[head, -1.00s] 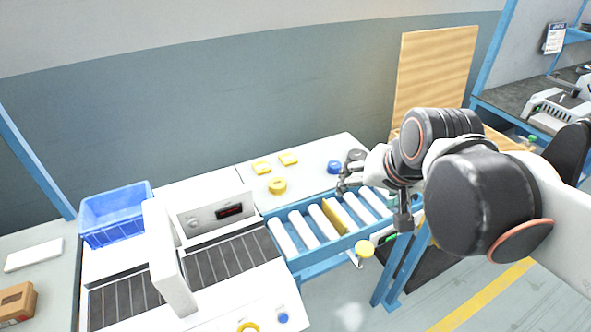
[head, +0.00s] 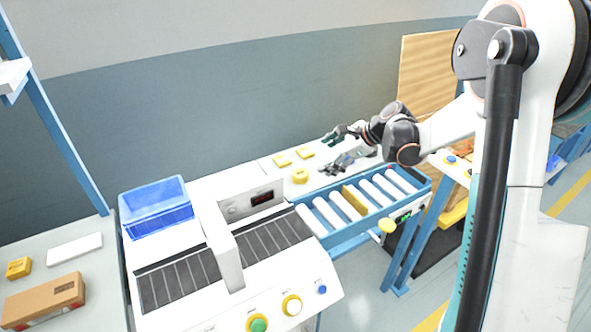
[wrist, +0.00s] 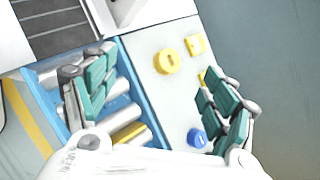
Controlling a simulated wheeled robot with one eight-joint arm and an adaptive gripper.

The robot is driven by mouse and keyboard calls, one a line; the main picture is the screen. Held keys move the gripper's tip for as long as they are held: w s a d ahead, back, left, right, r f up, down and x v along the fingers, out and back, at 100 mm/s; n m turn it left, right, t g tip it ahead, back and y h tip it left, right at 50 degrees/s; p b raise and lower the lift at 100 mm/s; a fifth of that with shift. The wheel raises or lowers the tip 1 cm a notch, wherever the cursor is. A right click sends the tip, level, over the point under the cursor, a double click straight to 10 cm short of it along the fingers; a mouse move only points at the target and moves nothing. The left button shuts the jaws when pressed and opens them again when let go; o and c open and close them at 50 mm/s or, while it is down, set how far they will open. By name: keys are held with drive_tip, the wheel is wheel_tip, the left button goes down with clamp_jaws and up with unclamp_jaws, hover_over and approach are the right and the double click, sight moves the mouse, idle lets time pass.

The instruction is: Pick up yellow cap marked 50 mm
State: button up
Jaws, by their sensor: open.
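A round yellow cap (head: 300,176) with a small center mark lies on the white bench top, left of my gripper; its lettering is too small to read. It also shows in the wrist view (wrist: 168,61), ahead of and between my spread fingers. Two flat, squarish yellow pieces (head: 282,160) (head: 306,152) lie behind it. My gripper (head: 334,153) is open and empty above the bench, right of the round cap. In the wrist view my green-padded fingers (wrist: 160,92) stand wide apart, and the right one partly covers one yellow piece (wrist: 203,75).
A blue cap (wrist: 197,138) lies on the bench top, near my right finger. A blue-framed roller conveyor (head: 345,238) with one yellow roller runs along the bench front. A machine with a display (head: 252,203) and a blue crate (head: 157,212) stand to the left.

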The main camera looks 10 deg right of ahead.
drive_tip(key=w+d+f+m+t+y, duration=0.25)
drive_tip(key=w+d+f+m, duration=0.3)
drive_tip(key=f, duration=0.35)
drive_tip(key=b, duration=0.2)
approach(302, 173)
drive_tip(key=shift+g+y, duration=0.25)
drive_tip(key=shift+g, duration=0.2)
drive_tip(key=w+a, duration=0.2)
drive_tip(key=w, duration=0.1)
drive_tip(key=shift+a+f, duration=0.35)
drive_tip(key=shift+f, duration=0.05)
drive_tip(key=w+a+f+b, duration=0.2)
drive_tip(key=f, duration=0.1)
drive_tip(key=shift+a+f, duration=0.2)
drive_tip(key=shift+a, duration=0.2)
drive_tip(key=shift+w+a+f+b, duration=0.1)
drive_tip(key=shift+w+a+b, duration=0.1)
drive_tip(key=shift+a+b, duration=0.1)
drive_tip(key=shift+c, duration=0.5)
drive_tip(key=c, duration=0.8)
